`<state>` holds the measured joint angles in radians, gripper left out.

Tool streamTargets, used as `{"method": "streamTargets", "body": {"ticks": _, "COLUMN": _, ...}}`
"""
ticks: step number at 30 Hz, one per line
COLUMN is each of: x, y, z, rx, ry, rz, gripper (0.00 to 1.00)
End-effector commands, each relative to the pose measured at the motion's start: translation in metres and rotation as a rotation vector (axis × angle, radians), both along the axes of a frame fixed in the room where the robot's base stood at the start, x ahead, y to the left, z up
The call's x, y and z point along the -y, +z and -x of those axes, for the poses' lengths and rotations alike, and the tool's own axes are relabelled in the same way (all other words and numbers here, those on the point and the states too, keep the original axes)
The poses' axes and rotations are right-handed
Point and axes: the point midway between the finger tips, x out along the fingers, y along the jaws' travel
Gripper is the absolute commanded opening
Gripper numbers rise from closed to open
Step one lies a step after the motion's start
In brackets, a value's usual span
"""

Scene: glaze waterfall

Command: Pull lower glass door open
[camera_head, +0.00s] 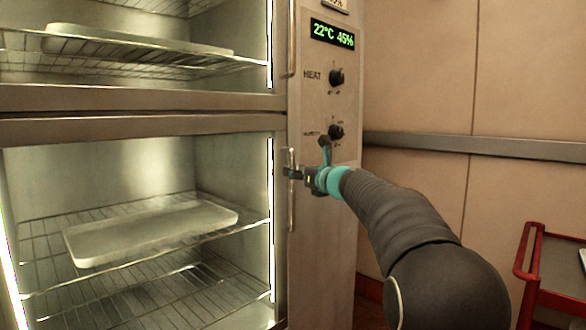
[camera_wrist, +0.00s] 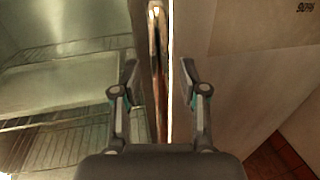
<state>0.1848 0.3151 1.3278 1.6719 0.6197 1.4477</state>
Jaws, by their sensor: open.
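The lower glass door (camera_head: 120,175) is shut across the lower compartment of a steel cabinet, in the head view. Its upright bar handle (camera_head: 291,215) is at the door's right edge. My gripper (camera_head: 290,173) is at the upper part of this handle. In the wrist view, my gripper (camera_wrist: 160,75) is open, with one finger on each side of the handle (camera_wrist: 158,60). The handle stands between the fingers, and a gap shows on both sides. The handle's lower end is hidden behind the gripper's body in the wrist view.
Behind the glass, a pale tray (camera_head: 150,232) lies on a wire rack. The upper door's handle (camera_head: 291,40) is above. Right of the doors is a control panel (camera_head: 325,95) with knobs and a display. A red cart (camera_head: 530,265) stands at the far right.

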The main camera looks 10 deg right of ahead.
Motion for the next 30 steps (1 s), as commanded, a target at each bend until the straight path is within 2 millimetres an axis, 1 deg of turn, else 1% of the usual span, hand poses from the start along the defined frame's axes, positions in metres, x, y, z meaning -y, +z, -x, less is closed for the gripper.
{"method": "streamTargets", "body": {"ticks": 1, "x": -0.003, "y": 0.001, "z": -0.006, "rx": 0.000, "ry": 0.002, "rz": 0.000, "gripper": 0.43}}
{"method": "streamTargets", "body": {"ticks": 3, "x": -0.006, "y": 0.001, "z": -0.012, "rx": 0.000, "ry": 0.002, "rz": 0.001, "gripper": 0.43}}
{"method": "streamTargets", "body": {"ticks": 6, "x": -0.008, "y": 0.001, "z": -0.017, "rx": 0.000, "ry": 0.001, "rz": 0.001, "gripper": 0.43}}
{"method": "streamTargets", "body": {"ticks": 16, "x": -0.009, "y": 0.000, "z": -0.020, "rx": 0.000, "ry": 0.000, "rz": 0.001, "gripper": 0.43}}
{"method": "streamTargets", "body": {"ticks": 17, "x": -0.009, "y": 0.000, "z": -0.020, "rx": 0.000, "ry": 0.000, "rz": 0.001, "gripper": 0.38}}
{"method": "streamTargets", "body": {"ticks": 18, "x": -0.009, "y": 0.000, "z": -0.020, "rx": 0.000, "ry": 0.000, "rz": 0.001, "gripper": 0.28}}
{"method": "streamTargets", "body": {"ticks": 20, "x": -0.009, "y": 0.000, "z": -0.020, "rx": 0.000, "ry": 0.000, "rz": 0.001, "gripper": 0.13}}
{"method": "streamTargets", "body": {"ticks": 21, "x": -0.009, "y": 0.000, "z": -0.019, "rx": 0.000, "ry": 0.000, "rz": 0.001, "gripper": 0.03}}
{"method": "streamTargets", "body": {"ticks": 22, "x": -0.009, "y": 0.000, "z": -0.020, "rx": 0.000, "ry": 0.000, "rz": 0.001, "gripper": 0.00}}
{"method": "streamTargets", "body": {"ticks": 30, "x": -0.009, "y": 0.000, "z": -0.019, "rx": 0.000, "ry": 0.000, "rz": 0.001, "gripper": 0.00}}
